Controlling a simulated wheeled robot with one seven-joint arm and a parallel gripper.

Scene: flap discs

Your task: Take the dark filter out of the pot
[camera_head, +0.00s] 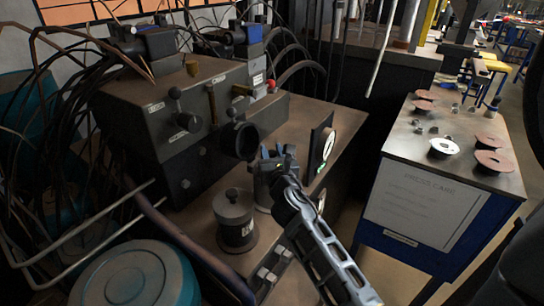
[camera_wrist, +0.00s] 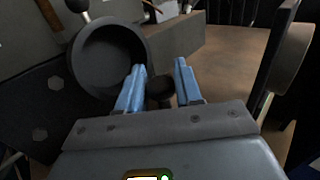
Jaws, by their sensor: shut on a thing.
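My gripper (camera_head: 274,158) is beside the front of the grey machine, above a dark grey pot (camera_head: 263,190) that is partly hidden behind it. In the wrist view, the blue fingers of my gripper (camera_wrist: 160,82) are closed on a dark, rounded piece (camera_wrist: 160,88), which looks like the filter. Its lower part is hidden, so I cannot tell how far it sits in the pot. A second dark grey pot (camera_head: 234,222), with a knob on top, stands in front and to the left of my gripper.
The machine (camera_head: 150,110) has a black round port (camera_head: 245,141) close to my gripper; it is also in the wrist view (camera_wrist: 108,57). A gauge (camera_head: 328,145) stands to the right. A side table (camera_head: 450,180) holds several discs. Cables and a teal drum (camera_head: 135,275) are at left.

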